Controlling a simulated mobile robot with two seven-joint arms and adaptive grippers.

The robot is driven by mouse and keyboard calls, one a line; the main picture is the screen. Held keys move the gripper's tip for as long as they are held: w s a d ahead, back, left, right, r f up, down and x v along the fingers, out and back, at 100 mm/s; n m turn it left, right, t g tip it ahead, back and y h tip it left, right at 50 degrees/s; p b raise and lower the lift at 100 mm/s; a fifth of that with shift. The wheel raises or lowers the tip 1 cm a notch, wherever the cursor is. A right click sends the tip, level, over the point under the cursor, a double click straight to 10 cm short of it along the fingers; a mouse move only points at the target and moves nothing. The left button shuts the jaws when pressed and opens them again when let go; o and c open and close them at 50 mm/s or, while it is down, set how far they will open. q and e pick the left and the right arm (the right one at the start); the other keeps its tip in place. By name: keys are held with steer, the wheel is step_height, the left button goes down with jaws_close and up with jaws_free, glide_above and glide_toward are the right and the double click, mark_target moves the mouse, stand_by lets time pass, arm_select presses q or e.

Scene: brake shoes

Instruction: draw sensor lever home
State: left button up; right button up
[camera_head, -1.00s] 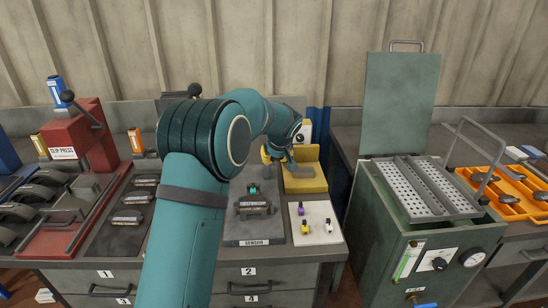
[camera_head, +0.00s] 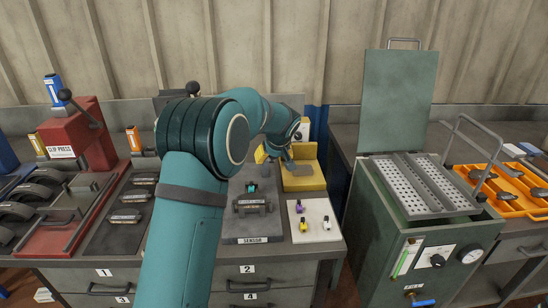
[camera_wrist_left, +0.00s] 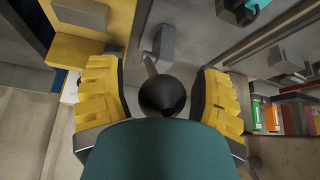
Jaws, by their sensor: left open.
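My left gripper (camera_head: 272,152) is at the back right of the sensor station, beside a yellow block (camera_head: 306,180). In the left wrist view its yellow-padded fingers (camera_wrist_left: 162,98) are spread, one on each side of a black ball knob (camera_wrist_left: 162,93). A thin grey lever stem (camera_wrist_left: 150,66) runs from the knob toward a small grey block (camera_wrist_left: 166,43). Clear gaps show between the knob and both pads. In the head view my arm and gripper hide the lever. The grey SENSOR plate (camera_head: 237,226) carries a dark fixture and a teal part (camera_head: 251,188). My right gripper is out of view.
A white card (camera_head: 315,236) with small purple, yellow and white parts lies right of the sensor plate. The red clip press (camera_head: 85,140) stands at the left. A green cabinet (camera_head: 372,235) with an open lid and an orange tray (camera_head: 535,185) are at the right.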

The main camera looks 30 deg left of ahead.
arm_select(q)
steer(key=v, duration=1.2)
